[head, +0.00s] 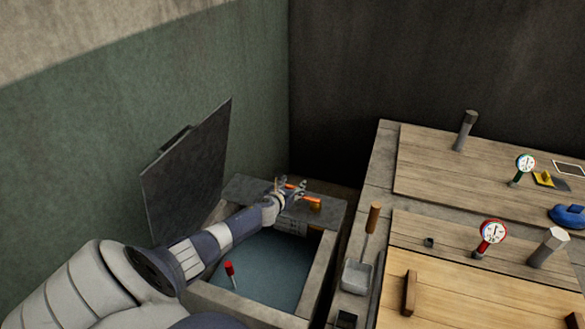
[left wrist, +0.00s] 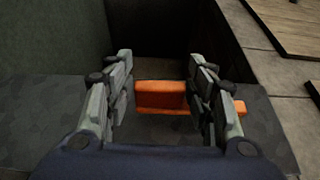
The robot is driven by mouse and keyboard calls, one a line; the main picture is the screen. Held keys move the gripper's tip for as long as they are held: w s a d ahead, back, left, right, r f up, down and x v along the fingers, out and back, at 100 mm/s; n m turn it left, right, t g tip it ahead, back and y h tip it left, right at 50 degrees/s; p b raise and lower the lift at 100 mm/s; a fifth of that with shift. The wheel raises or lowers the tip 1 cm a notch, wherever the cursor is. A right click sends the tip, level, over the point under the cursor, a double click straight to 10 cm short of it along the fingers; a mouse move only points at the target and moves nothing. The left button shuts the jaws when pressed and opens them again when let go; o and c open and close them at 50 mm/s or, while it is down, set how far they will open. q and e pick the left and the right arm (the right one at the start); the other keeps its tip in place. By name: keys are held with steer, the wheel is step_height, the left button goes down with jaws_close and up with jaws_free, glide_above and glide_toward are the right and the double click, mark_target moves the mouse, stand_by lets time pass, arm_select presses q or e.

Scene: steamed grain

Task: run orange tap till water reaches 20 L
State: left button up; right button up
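The orange tap (head: 315,205) sits on the stone ledge at the back of a square basin (head: 322,262). Blue-grey water (head: 265,262) stands in the basin. My left gripper (head: 291,187) is over the ledge at the tap. In the left wrist view, the open left gripper (left wrist: 162,95) has its fingers either side of part of the orange tap (left wrist: 160,98). Its right end shows beyond the right finger; whether they touch is unclear. My right gripper is not in view.
A dark lid (head: 185,170) stands open left of the basin. A red-topped stick (head: 230,270) stands in the water. A wooden-handled scoop (head: 358,275) lies right of the basin, beside wooden covers (head: 480,180) with red-rimmed (head: 492,232) and green-rimmed (head: 525,163) gauges.

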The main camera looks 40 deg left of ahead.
arm_select(q)
steer(key=shift+s+d+r, duration=0.1)
steer(key=shift+s+r, duration=0.15)
steer(key=shift+s, duration=0.2)
steer(key=v, duration=1)
steer(key=shift+s+d, duration=0.25)
steer(key=shift+s, duration=0.1)
steer(key=shift+r, duration=0.1)
